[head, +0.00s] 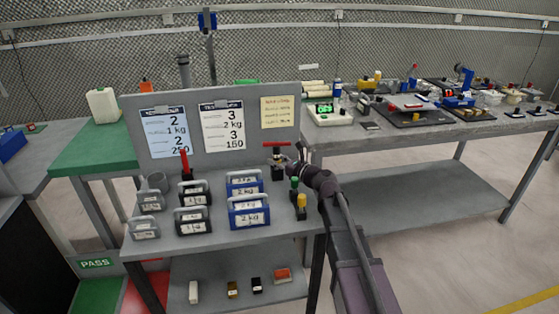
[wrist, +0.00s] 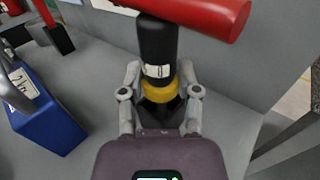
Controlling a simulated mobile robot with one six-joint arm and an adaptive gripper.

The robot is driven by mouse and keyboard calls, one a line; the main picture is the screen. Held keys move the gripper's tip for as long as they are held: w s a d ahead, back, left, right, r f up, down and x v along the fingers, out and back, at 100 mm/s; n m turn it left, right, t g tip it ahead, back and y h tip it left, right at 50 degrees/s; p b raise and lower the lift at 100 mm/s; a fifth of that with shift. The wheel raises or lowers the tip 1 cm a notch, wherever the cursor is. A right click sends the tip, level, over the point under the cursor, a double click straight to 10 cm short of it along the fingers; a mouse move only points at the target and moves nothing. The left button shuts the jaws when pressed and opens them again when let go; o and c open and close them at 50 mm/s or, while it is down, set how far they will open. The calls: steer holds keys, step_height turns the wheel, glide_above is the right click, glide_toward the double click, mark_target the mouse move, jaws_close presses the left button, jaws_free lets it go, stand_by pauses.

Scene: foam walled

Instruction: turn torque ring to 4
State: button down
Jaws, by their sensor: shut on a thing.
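The torque tool stands upright at the back right of the grey bench, with a red T-handle (head: 277,144) and a black body. In the wrist view its red handle (wrist: 190,14) crosses the top, above the black body (wrist: 156,42). A small white window (wrist: 157,71) on the body shows a dark mark that I cannot read surely. Just below it is the yellow ring (wrist: 158,88). My gripper (wrist: 160,84) is shut on the yellow ring, one finger on each side. In the head view my gripper (head: 283,162) partly hides the tool's lower part.
Blue weights (head: 249,212) and black weights (head: 193,220) stand left of my arm. Green-topped (head: 294,186) and yellow-topped (head: 301,203) tools stand close to my arm. Another red-handled tool (head: 184,164) stands at the left. A grey panel (head: 258,145) with posters rises behind.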

steer(key=shift+w, duration=0.1)
steer(key=shift+c, duration=1.5)
jaws_free()
steer(key=shift+s+d, duration=0.15)
steer(key=shift+s, duration=0.05)
steer(key=shift+v, duration=3.5)
steer(key=shift+r, duration=0.1)
